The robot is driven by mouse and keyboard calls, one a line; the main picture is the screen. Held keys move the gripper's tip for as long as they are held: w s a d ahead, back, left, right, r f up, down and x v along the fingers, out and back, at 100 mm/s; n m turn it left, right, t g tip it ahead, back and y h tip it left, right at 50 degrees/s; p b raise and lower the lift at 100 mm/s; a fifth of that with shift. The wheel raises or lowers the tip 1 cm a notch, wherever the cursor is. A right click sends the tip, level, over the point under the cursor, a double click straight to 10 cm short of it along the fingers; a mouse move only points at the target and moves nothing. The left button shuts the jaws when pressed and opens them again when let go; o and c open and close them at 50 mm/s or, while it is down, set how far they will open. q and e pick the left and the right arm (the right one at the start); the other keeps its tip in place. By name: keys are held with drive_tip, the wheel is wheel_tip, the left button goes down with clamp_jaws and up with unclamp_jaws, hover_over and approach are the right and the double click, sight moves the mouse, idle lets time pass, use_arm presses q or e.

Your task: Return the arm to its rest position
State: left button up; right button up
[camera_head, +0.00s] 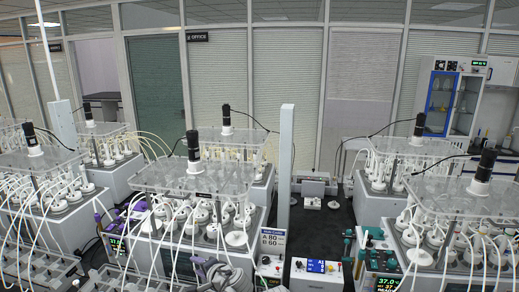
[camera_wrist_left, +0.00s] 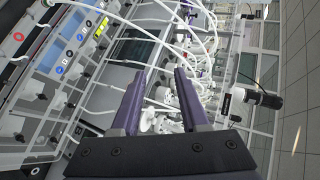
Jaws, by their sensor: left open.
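My left gripper (camera_wrist_left: 160,74) shows in the left wrist view as two dark purple fingers standing apart. It is open, and I see nothing held between the fingers. White tubes, white caps and fittings of a reactor show beyond and between the fingertips; I cannot tell how far off they are. In the head view I cannot clearly tell the gripper apart from the purple fittings (camera_head: 140,205) and tubing at the front left reactor. My right gripper does not show in either view.
Reactors with clear top plates, black motors and white tubes stand left and right, including a front left one (camera_head: 194,180) and a front right one (camera_head: 470,205). A white post (camera_head: 285,155) rises between them. A control box (camera_head: 315,268) stands at the front. Dark bench (camera_head: 318,228) shows between the reactors.

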use_arm(q)
drive_tip(key=s+d+f+n+g+h+b, duration=0.25)
drive_tip(key=s+f+b, duration=0.2)
drive_tip(key=f, duration=0.45)
drive_tip(key=s+d+f+n+g+h+b, duration=0.1)
drive_tip(key=s+d+f+g+b, duration=0.15)
drive_tip(key=s+f, duration=0.4)
drive_tip(key=s+d+f+n+g+h+b, duration=0.1)
drive_tip(key=s+d+f+g+h+b, duration=0.3)
drive_tip(key=s+d+f, duration=0.3)
wheel_tip(320, 180, down, 4)
drive_tip(key=shift+s+r+g+b, duration=0.2)
drive_tip(key=shift+s+g+b, duration=0.2)
drive_tip(key=shift+s+b, duration=0.5)
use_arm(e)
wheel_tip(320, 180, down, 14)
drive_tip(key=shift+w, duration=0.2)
use_arm(q)
drive_tip(key=shift+d+n, duration=0.1)
drive_tip(key=shift+n, duration=0.15)
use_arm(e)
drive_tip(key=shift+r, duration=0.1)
use_arm(q)
drive_tip(key=shift+o, duration=0.5)
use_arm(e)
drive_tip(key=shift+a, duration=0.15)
